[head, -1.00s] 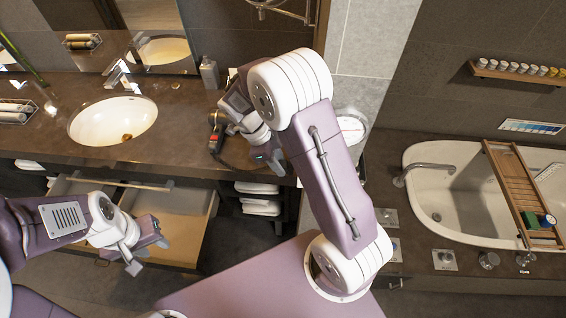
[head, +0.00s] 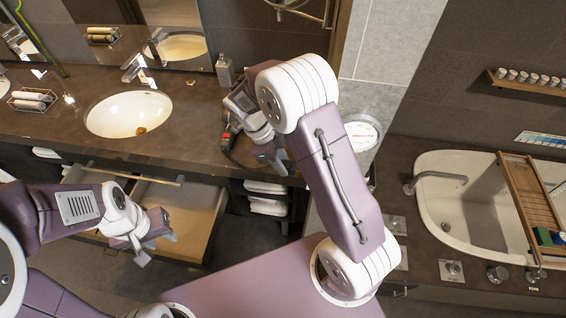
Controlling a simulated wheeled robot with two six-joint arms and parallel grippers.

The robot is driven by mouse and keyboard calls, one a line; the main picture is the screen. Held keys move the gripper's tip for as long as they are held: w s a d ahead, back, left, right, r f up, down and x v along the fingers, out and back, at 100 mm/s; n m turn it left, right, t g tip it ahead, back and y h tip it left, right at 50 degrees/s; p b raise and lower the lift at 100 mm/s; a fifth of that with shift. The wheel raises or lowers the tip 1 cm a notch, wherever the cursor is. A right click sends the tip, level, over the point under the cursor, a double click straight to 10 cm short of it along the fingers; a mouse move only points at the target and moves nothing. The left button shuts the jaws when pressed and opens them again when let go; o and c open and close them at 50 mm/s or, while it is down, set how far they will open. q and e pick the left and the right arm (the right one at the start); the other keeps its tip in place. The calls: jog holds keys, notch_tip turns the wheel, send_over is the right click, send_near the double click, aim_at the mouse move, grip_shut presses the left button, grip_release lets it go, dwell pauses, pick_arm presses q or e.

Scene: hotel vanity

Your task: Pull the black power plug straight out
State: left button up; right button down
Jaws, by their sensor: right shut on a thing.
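My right gripper (head: 274,157) is at the front edge of the dark vanity counter, its fingers pointing down. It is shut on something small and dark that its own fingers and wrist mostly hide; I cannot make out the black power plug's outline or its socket. A black appliance with a red-orange part (head: 227,136) lies on the counter just left of this gripper, with a dark cord curving beside it. My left gripper (head: 155,238) is open and empty, low in front of the open drawer.
An open drawer (head: 190,216) juts out below the counter. A sink (head: 128,114), a soap bottle (head: 224,70) and a wire basket (head: 32,100) are on the vanity. White towels (head: 267,206) sit on shelves below. A bathtub (head: 470,205) with a wooden tray (head: 527,200) is at right.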

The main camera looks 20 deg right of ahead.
jog(key=p+v, duration=0.6)
jog(key=v, duration=0.3)
jog(key=shift+s+d, duration=0.15)
